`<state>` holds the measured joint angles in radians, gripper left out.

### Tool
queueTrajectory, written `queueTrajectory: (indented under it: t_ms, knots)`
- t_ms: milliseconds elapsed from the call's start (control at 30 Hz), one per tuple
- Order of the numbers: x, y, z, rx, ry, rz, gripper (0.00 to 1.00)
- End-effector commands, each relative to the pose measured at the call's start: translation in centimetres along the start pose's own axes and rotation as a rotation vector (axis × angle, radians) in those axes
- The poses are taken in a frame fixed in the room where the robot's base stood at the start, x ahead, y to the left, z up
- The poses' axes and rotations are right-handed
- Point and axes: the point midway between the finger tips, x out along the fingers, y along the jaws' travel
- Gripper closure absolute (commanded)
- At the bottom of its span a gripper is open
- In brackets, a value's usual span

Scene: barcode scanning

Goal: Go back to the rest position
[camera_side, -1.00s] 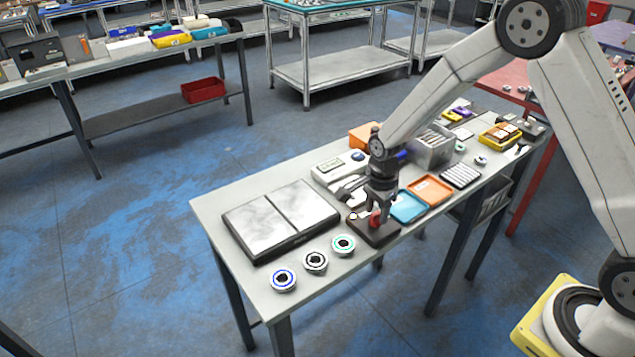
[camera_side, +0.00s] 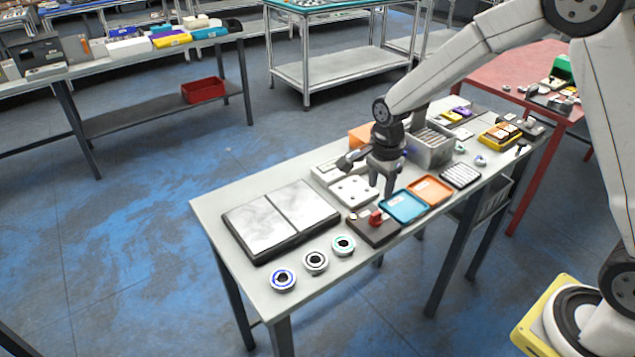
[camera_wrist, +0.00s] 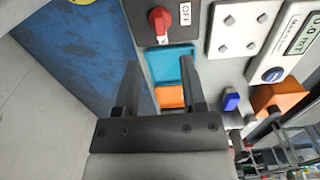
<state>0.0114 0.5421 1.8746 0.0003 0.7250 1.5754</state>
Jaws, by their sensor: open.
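My gripper (camera_side: 381,187) is above the table (camera_side: 232,197), over the area between a white plate with dark studs (camera_side: 353,190) and a blue tray (camera_side: 404,207). In the wrist view my gripper (camera_wrist: 160,85) has its two dark fingers apart with nothing between them. The blue tray (camera_wrist: 172,62) and an orange tray (camera_wrist: 170,97) show beyond the fingers. A dark box with a red knob (camera_side: 376,217) stands left of the blue tray. In the wrist view the red knob (camera_wrist: 159,22) sits beside an OFF label (camera_wrist: 185,14).
A dark scale with two pale plates (camera_side: 282,218) fills the left of the table. Several ring-shaped rolls (camera_side: 316,262) line the front edge. A grey bin (camera_side: 431,150) and the orange tray (camera_side: 430,190) stand to the right. The floor in front is clear.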

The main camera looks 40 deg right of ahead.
Motion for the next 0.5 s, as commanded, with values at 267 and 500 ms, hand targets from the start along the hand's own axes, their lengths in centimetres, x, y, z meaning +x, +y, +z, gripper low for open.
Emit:
queueTrajectory:
  t_ms: [267,500]
  knots:
    - [-0.1,0.1,0.0,-0.015,0.000,-0.003,0.47]
    - [-0.7,1.4,0.1,-0.160,0.002,-0.025,0.47]
